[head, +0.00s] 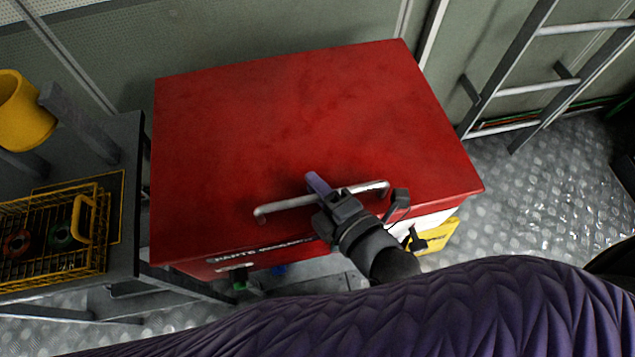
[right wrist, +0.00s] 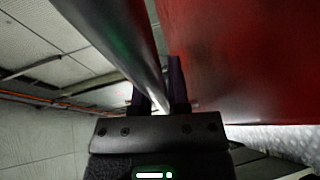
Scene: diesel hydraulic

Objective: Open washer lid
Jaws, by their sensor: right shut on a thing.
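The red washer lid (head: 310,135) lies closed, as far as the head view shows, on top of the parts washer, and it also fills the right of the right wrist view (right wrist: 240,60). A silver bar handle (head: 285,205) runs along its front part. My right gripper (head: 320,186) is at the middle of the handle, its fingers shut on the bar. In the right wrist view the handle (right wrist: 128,45) passes between the two dark fingers (right wrist: 160,92). My left gripper is not in view.
A grey side table (head: 125,190) at the left carries a yellow wire basket (head: 55,235) with round parts inside. A yellow cylinder (head: 22,110) stands behind it. A grey ladder (head: 545,85) leans at the right. Metal floor (head: 550,190) lies free at the right.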

